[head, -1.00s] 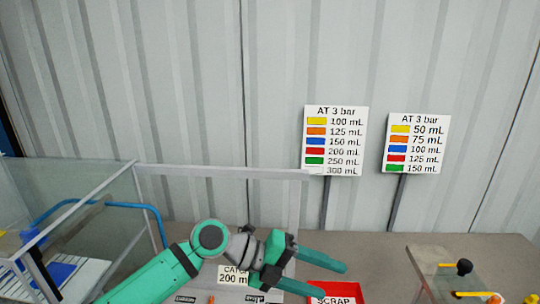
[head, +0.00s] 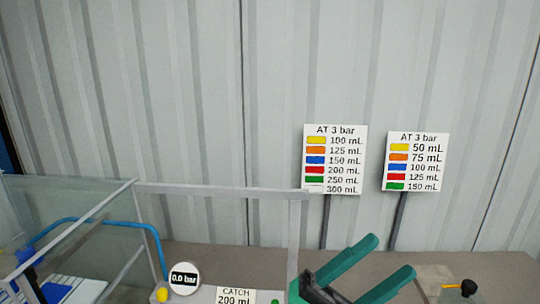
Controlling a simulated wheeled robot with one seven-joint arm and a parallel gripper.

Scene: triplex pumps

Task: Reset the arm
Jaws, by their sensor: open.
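My gripper (head: 388,266) is at the bottom of the head view, right of centre. Its two green fingers are apart, point up and to the right, and hold nothing. The rest of my arm is below the picture's edge. My gripper is in front of the grey bench (head: 275,258), below the two signs.
A glass-walled enclosure with a grey frame (head: 220,191) stands at left, with a blue hose (head: 155,240) inside. A gauge reading 0.0 bar (head: 184,279) and a catch label (head: 236,296) show. Left sign (head: 334,158) and right sign (head: 417,161) stand behind. A black knob (head: 468,287) is at lower right.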

